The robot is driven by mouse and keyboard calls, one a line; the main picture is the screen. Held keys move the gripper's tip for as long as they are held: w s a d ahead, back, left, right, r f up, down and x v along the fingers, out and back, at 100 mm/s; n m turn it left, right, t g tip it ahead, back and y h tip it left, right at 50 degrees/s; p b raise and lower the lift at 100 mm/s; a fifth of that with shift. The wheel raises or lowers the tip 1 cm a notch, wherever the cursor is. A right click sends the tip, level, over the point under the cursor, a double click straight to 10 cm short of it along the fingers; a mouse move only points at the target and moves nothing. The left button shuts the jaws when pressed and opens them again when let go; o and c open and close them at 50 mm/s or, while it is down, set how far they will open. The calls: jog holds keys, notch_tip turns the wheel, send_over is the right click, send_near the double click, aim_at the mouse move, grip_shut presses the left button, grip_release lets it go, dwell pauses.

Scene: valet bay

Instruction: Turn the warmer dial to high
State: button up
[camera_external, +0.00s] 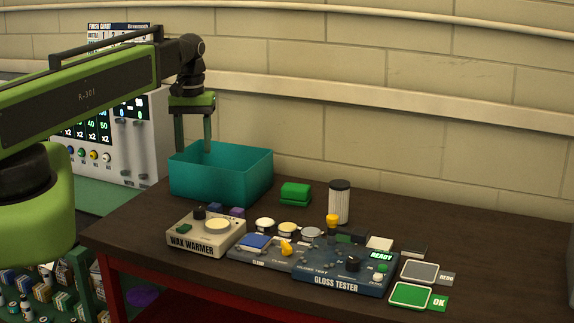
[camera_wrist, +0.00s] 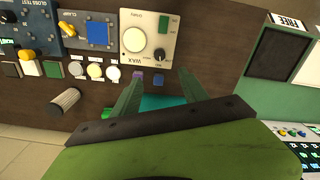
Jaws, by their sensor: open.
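The wax warmer (camera_external: 178,241) is a beige box near the table's front left, with a round cream disc and a green square on top. Its black dial (camera_external: 200,212) stands at the back of the top face. In the wrist view the warmer (camera_wrist: 129,61) is at the upper middle and the dial (camera_wrist: 160,55) shows near its lower right. The dial's setting is too small to read. My gripper (camera_external: 193,150) is open and empty, pointing down over the teal bin, behind and above the warmer. In the wrist view its fingers (camera_wrist: 161,80) are apart, short of the dial.
The teal bin (camera_external: 222,184) stands behind the warmer. Small blue (camera_external: 215,208) and purple (camera_external: 237,211) blocks lie between them. Right of the warmer are a clamp unit (camera_external: 250,256), several round lids, the gloss tester (camera_external: 340,284) and a ribbed cylinder (camera_external: 339,203). The table's back right is clear.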

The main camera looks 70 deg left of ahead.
aim_at(199, 209)
notch_tip(199, 209, down, 18)
jog(key=b, duration=1.7)
jog(key=shift+r, duration=0.3)
grip_shut()
